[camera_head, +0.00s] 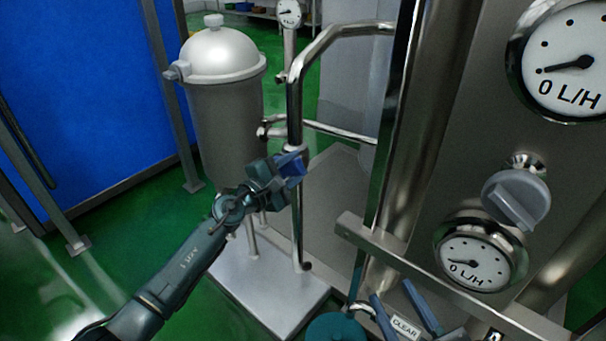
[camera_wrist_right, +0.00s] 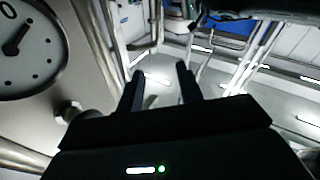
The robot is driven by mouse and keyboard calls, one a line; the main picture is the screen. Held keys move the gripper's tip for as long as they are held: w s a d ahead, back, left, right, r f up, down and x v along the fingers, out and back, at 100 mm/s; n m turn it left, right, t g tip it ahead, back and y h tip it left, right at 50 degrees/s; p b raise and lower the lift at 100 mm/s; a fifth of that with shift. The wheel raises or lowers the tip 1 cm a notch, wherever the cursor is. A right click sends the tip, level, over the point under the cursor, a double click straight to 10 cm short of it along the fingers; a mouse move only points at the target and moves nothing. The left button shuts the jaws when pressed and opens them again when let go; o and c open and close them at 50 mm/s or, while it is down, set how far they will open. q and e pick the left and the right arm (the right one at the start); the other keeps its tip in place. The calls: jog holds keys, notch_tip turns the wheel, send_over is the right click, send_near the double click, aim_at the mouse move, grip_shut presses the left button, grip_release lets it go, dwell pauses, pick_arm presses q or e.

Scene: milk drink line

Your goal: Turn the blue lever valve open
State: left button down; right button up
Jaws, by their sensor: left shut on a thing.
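The blue lever (camera_head: 291,164) sits on a valve on the vertical steel pipe (camera_head: 295,110), in the middle of the head view. My left gripper (camera_head: 280,170) reaches in from the lower left and is shut on the blue lever. Its fingers hide part of the lever and the valve body. My right gripper (camera_wrist_right: 160,78) shows in the right wrist view with its two fingers apart and nothing between them.
A steel tank (camera_head: 222,110) stands left of the pipe on a metal plinth (camera_head: 260,290). A panel at right carries an upper gauge (camera_head: 575,65), a grey knob (camera_head: 515,198) and a lower gauge (camera_head: 472,262). A metal bar (camera_head: 430,280) crosses low at right.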

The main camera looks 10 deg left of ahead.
pick_arm(q)
jog(key=shift+w+a+r+n+p, duration=0.15)
jog(key=shift+r+n, duration=0.15)
jog(key=shift+n, duration=0.15)
jog(key=shift+a+r+n+p, duration=0.15)
jog(key=shift+r+n, duration=0.1)
jog(key=shift+n, duration=0.2)
jog(key=n, duration=0.2)
jog(key=a+r+n+p, duration=0.1)
jog(key=shift+w+n, duration=0.4)
jog(key=n, duration=0.1)
jog(key=w+a+n, duration=0.1)
jog(key=n, duration=0.1)
jog(key=shift+a+r, duration=0.15)
jog(key=shift+r, duration=0.2)
jog(key=shift+w+a+n, duration=0.2)
jog(key=shift+a+n, duration=0.1)
jog(key=shift+n, duration=0.55)
jog(key=shift+w+a+n, duration=0.15)
jog(key=shift+a+n, duration=0.15)
jog(key=shift+n, duration=0.55)
pick_arm(e)
jog(key=shift+w+d+f+m+g+h, duration=0.2)
jog(key=shift+d+f+m+g+h, duration=0.35)
jog(key=shift+h, duration=0.45)
pick_arm(q)
jog(key=shift+r+p, duration=0.1)
jog(key=shift+p, duration=0.2)
pick_arm(e)
jog(key=shift+s, duration=0.1)
